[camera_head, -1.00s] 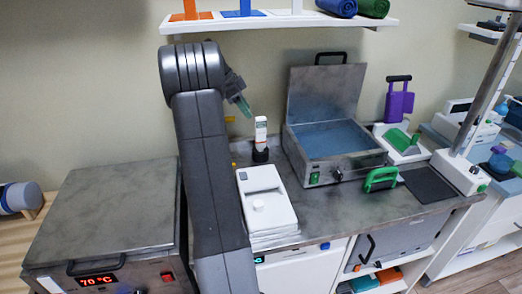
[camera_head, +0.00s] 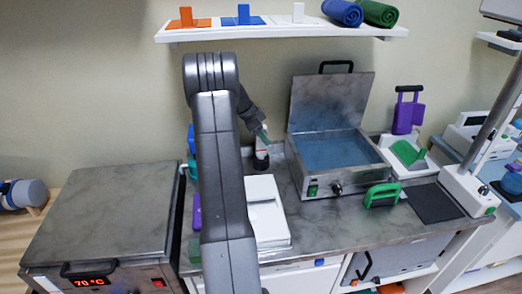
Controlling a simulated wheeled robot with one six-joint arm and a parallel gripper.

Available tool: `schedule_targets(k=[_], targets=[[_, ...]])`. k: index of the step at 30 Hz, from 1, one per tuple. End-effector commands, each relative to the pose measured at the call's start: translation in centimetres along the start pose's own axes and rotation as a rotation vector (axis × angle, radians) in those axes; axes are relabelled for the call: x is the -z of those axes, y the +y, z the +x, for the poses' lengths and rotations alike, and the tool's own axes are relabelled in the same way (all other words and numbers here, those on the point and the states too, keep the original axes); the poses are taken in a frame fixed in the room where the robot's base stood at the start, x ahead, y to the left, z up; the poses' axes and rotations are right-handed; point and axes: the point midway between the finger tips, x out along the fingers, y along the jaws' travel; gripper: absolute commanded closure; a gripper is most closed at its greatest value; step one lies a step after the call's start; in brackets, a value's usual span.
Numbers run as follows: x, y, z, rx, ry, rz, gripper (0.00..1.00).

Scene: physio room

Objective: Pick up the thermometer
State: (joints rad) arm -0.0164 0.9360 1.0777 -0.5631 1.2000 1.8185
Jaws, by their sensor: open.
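The thermometer (camera_head: 262,151) looks like a small upright white device with an orange mark, standing in a black base on the grey counter, left of the open metal water bath. My gripper (camera_head: 263,138) is at its upper end, its greenish fingers pointing down and overlapping the top of the thermometer in the picture. I cannot tell whether they touch it or are around it. The gripper is open. My arm hides part of the counter to the left of the thermometer.
The open water bath (camera_head: 303,178) stands right of the thermometer, its lid raised. A white box-like device (camera_head: 268,226) lies in front. A green-handled tool (camera_head: 383,195) and dark mat (camera_head: 434,203) are further right. A shelf (camera_head: 280,31) hangs above.

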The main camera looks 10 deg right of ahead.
Motion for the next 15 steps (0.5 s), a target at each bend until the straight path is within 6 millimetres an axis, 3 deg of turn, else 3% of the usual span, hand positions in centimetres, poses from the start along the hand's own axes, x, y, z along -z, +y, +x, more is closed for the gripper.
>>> schedule_targets(k=[6,13,15], targets=[[-0.03,0.00,0.14,0.001,0.000,0.000,0.52],[-0.02,0.00,0.12,0.001,0.000,0.000,0.95],[-0.02,0.00,0.11,0.001,0.000,0.000,1.00]])
